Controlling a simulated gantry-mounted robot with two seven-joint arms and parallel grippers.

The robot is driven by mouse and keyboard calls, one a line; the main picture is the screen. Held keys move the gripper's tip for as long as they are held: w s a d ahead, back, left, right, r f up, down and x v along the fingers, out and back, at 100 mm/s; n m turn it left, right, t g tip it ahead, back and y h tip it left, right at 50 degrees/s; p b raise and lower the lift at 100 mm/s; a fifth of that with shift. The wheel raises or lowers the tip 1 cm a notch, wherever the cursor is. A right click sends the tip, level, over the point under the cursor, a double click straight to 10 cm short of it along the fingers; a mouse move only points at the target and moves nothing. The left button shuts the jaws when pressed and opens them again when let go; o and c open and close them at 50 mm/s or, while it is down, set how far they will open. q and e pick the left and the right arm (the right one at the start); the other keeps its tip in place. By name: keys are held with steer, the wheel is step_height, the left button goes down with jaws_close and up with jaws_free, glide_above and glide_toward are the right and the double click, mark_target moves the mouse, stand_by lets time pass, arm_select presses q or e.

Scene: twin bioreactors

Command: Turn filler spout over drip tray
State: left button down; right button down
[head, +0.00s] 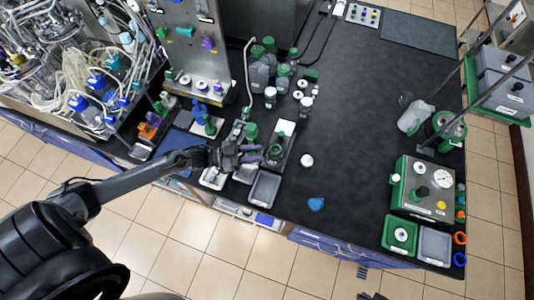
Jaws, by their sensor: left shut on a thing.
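The bench filler (281,143) stands near the front edge of the black bench, left of centre, with green parts on it. A grey rectangular tray (264,189), which looks like the drip tray, lies in front of it. My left gripper (252,153) reaches in from the left, low over the filler and just behind the tray. It is shut on a small part there, which looks like the filler spout; its fingers hide most of it. I cannot make out which way the spout points. A small dark piece at the bottom edge may be my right gripper (371,296).
Bottles with green caps (262,65) stand behind the filler. A white round cap (307,160) and a blue piece (316,204) lie to the right. A green machine (425,188) stands at the right end. The bench middle is clear.

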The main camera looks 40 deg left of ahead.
arm_select(q)
steer(key=shift+s+a+m+g+h+b, duration=0.35)
steer(key=shift+a+m+g+h+b, duration=0.45)
steer(key=shift+g+b, duration=0.55)
steer(key=shift+s+a+m+g+h+b, duration=0.3)
steer(key=shift+m+g+h+b, duration=0.3)
steer(key=shift+m+g+b, duration=0.75)
steer(key=shift+s+a+m+g+h+b, duration=0.35)
steer(key=shift+a+m+g+h+b, duration=0.5)
steer(key=shift+b, duration=0.85)
steer(key=shift+d+n, duration=0.3)
steer(key=c, duration=0.9)
jaws_free()
steer(key=shift+a, duration=0.1)
steer(key=b+v, duration=0.2)
steer(key=v, duration=0.8)
steer(key=shift+a, duration=0.35)
